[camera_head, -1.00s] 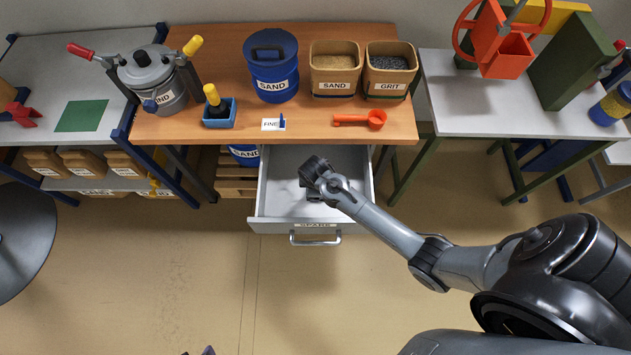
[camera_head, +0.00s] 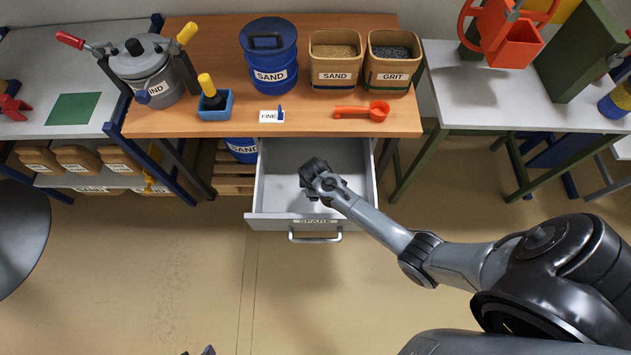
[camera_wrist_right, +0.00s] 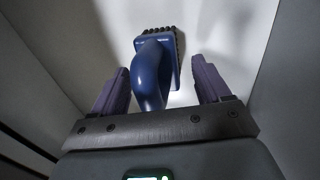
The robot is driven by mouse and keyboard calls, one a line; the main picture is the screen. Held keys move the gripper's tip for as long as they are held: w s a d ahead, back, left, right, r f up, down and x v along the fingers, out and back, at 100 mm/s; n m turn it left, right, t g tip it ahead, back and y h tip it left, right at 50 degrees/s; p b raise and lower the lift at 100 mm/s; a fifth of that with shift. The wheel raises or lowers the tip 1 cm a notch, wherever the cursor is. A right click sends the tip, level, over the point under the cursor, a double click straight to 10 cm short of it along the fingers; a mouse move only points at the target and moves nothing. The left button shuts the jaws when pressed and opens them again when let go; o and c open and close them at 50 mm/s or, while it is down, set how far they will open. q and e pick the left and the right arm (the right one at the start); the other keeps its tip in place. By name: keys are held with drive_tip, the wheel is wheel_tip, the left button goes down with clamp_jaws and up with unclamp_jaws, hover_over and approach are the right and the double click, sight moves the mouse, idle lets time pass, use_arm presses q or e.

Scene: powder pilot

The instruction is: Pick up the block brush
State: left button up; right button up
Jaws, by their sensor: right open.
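The block brush (camera_wrist_right: 152,75) shows in the right wrist view, lying on the drawer floor. It has a blue curved handle and a blue block with dark bristles along its far edge. My right gripper (camera_wrist_right: 160,80) is open, with one purple-grey finger on each side of the handle and gaps left and right. In the head view my right gripper (camera_head: 314,174) reaches down into the open drawer (camera_head: 270,214) and hides the brush. A small dark tip at the bottom edge, apparently my left gripper (camera_head: 207,351), is barely in view.
The drawer walls stand close around my right gripper. Above the drawer, the wooden bench (camera_head: 220,135) carries a blue sand drum (camera_head: 268,65), sand and grit bins, an orange scoop (camera_head: 362,111) and a blue tray (camera_head: 214,106). The floor in front is clear.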

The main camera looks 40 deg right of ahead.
drive_tip(key=c, duration=1.2)
drive_tip(key=shift+r+p, duration=0.35)
drive_tip(key=shift+r, duration=0.3)
wheel_tip(320, 180, up, 9)
drive_tip(key=p, duration=0.3)
drive_tip(key=shift+f, duration=0.1)
